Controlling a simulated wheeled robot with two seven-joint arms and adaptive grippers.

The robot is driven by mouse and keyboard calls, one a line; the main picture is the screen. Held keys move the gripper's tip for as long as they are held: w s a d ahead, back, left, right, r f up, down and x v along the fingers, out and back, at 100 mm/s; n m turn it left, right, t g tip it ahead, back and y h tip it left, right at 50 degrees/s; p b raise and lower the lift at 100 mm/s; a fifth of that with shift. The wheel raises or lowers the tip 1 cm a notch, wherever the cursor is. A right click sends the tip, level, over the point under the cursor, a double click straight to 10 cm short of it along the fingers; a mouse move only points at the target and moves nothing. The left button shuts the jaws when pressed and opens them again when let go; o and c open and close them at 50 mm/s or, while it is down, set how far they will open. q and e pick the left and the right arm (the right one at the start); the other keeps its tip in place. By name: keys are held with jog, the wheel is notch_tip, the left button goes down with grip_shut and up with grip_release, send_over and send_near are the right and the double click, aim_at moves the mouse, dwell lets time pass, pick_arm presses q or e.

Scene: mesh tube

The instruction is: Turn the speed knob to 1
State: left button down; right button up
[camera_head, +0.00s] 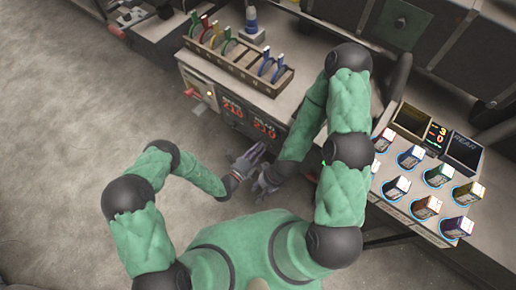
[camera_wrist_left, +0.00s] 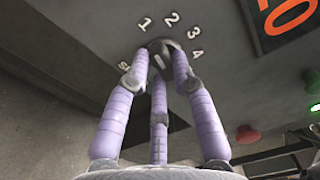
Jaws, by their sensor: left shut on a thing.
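The speed knob (camera_wrist_left: 163,46) is dark and round. It sits on a grey panel in the left wrist view, with the white labels 1, 2, 3 and 4 around its upper side and a partly hidden label at its left. My left gripper (camera_wrist_left: 157,68) has its purple fingers closed around the knob. A pale mark shows on the knob between the fingers, but I cannot tell for sure which label it points to. In the head view my left gripper (camera_head: 252,158) is at the front of the machine, and the knob is hidden there.
A red button and a green button (camera_wrist_left: 246,135) are right of the knob. Red number displays (camera_head: 233,108) are on the machine front. A rack of coloured tools (camera_head: 238,62) stands on top. A sloped box with several labelled blocks (camera_head: 384,187) is at the right. Open floor lies left.

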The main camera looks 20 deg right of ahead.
pick_arm(q)
jog(key=shift+n, duration=0.3)
jog(key=c, duration=1)
grip_release()
jog(key=shift+c, duration=0.2)
jog(key=v, duration=1.2)
jog(key=shift+f, duration=0.1)
